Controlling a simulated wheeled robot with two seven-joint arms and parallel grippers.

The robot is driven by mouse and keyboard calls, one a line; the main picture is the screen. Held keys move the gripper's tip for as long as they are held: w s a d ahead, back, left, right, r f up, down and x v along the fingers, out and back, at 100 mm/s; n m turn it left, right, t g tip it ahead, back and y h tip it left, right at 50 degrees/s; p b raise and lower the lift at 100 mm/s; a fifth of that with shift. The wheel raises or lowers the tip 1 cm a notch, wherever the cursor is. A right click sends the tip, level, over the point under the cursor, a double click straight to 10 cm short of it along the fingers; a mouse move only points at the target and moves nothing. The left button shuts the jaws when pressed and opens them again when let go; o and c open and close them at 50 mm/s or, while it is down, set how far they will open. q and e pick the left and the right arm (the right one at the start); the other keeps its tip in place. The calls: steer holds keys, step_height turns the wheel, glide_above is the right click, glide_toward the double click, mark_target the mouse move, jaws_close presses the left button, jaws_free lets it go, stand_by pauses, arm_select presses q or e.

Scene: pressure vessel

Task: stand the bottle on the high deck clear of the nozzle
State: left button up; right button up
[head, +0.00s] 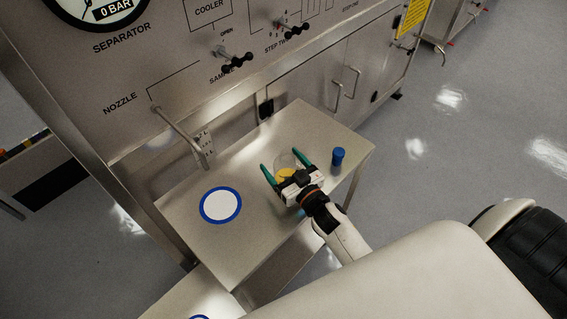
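The clear bottle (286,159), with yellow contents low in it, is at the high deck (262,238), right of the nozzle (181,135). My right gripper (286,161) has its two teal fingers around the bottle, one on each side. I cannot tell whether the fingers press on it, or whether its base rests on the deck. The gripper body hides the bottle's near side. The nozzle is a thin bent pipe from the panel, with its tip over the deck's back left part. My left gripper is not in view.
A white disc with a blue ring (220,205) marks the deck's left part. A small blue cylinder (338,158) stands on the deck right of my gripper. A lower surface (185,301) shows at the bottom. The steel panel (130,130) with valve handles rises behind the deck.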

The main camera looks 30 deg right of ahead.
steer(key=shift+r, duration=0.2)
steer(key=s, duration=0.3)
steer(key=s+b, duration=0.1)
steer(key=s, duration=0.3)
steer(key=s+d, duration=0.1)
steer(key=s, duration=0.2)
steer(key=shift+s+d+f, duration=0.1)
steer(key=shift+s+f, duration=0.05)
steer(key=shift+s, duration=0.2)
steer(key=shift+s+b, duration=0.35)
steer(key=shift+s, duration=0.3)
steer(key=shift+d, duration=0.1)
